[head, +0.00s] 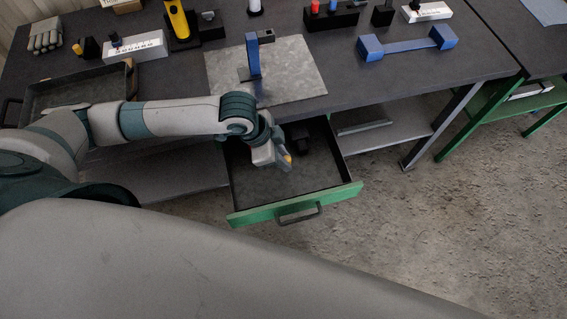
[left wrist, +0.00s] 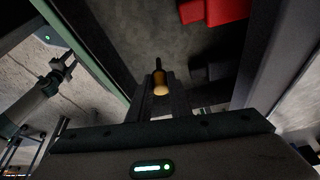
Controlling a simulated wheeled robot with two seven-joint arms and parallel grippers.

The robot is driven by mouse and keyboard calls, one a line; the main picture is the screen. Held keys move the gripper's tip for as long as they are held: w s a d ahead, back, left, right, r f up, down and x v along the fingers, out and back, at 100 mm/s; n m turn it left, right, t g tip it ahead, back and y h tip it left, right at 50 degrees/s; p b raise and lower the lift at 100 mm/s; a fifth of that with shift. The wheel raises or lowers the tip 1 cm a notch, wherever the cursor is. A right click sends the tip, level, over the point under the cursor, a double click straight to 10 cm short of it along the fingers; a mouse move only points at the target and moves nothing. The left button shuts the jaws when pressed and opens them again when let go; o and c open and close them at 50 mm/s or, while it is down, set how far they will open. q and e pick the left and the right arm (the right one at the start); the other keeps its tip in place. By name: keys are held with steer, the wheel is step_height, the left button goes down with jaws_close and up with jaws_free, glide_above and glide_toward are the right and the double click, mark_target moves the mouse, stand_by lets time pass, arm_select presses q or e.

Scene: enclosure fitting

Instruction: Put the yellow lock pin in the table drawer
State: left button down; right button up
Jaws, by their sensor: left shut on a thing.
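The yellow lock pin (left wrist: 160,84) is held between the fingers of my left gripper (left wrist: 162,94) in the left wrist view, with a dark tip showing beyond it. In the head view a small yellow bit of the pin (head: 288,159) shows at the fingertips of my left gripper (head: 284,163). The table drawer (head: 340,191) is pulled open and has a green front with a dark handle. My left gripper is over the open drawer, inside its outline. What looks like my right gripper (left wrist: 65,66) shows small at the left of the left wrist view; its jaws are unclear.
A dark block (head: 299,138) lies toward the drawer's back. A red thing (left wrist: 213,11) shows in the left wrist view. On the tabletop are a grey plate (head: 298,75) with a blue upright, a blue bar (head: 405,46) and a dark tray (head: 75,92). The drawer's front right floor is clear.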

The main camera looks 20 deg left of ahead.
arm_select(q)
steer(key=shift+f+p, duration=0.5)
steer(key=shift+f, duration=1.45)
steer(key=shift+f, duration=0.1)
steer(key=c, duration=1.6)
jaws_free()
